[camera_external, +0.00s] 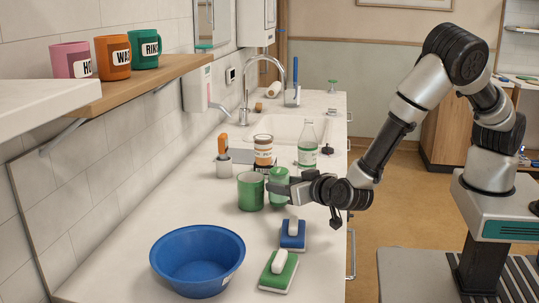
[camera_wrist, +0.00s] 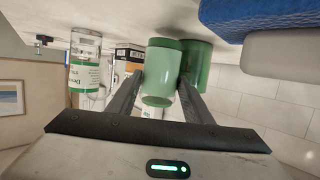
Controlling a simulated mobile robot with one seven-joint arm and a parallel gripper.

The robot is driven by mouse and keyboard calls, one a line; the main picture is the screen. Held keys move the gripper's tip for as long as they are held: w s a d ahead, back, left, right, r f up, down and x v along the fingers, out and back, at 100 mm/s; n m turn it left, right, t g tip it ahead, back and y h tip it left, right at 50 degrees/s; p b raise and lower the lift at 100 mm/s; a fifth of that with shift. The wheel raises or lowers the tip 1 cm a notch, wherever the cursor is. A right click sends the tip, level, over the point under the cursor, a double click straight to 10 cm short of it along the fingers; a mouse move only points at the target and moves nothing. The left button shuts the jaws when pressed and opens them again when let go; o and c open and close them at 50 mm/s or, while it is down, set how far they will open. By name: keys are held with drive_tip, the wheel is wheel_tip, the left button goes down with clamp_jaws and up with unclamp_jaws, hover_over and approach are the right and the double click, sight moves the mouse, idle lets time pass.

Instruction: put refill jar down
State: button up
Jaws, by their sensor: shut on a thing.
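The refill jar, a small green jar (camera_external: 279,172), is at the middle of the counter. My gripper (camera_external: 281,188) comes in from the right, low over the counter, with its fingers at the jar. In the wrist view, which is upside down, the jar (camera_wrist: 160,70) sits between the two fingertips (camera_wrist: 160,92) and they close on its sides. It looks upright. Its base is close to the counter, but I cannot tell whether it touches.
A green cup (camera_external: 250,192) stands just left of the jar. Behind are a brown-and-white jar (camera_external: 263,150) and a clear bottle (camera_external: 307,145) with a green label.

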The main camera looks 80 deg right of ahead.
wheel_tip(320, 180, up, 16)
drive_tip(key=p, duration=0.2)
drive_tip(key=w+a+f+n+t+y+b, duration=0.3)
drive_tip(key=w+a+n+t+y+b, duration=0.1)
drive_tip(key=w+a+n+y+b, duration=0.75)
drive_tip(key=f+y+b, duration=0.1)
drive_tip(key=f+b, duration=0.2)
drive_tip(key=f, duration=0.1)
drive_tip(key=w+f+n+y+b, duration=0.1)
drive_tip(key=f+y+b, duration=0.1)
drive_tip(key=f, duration=0.3)
drive_tip(key=w+f+n+g+y+b, duration=0.1)
drive_tip(key=f+b, duration=0.2)
drive_tip(key=f, duration=0.2)
drive_tip(key=shift+a+y+b, duration=0.3)
drive_tip(key=shift+y, duration=0.05)
drive_tip(key=shift+f, duration=0.1)
drive_tip(key=shift+f+b, duration=0.2)
drive_tip(key=shift+b, duration=0.1)
drive_tip(key=o, duration=1.4)
drive_tip(key=shift+r, duration=0.1)
drive_tip(key=shift+c, duration=0.2)
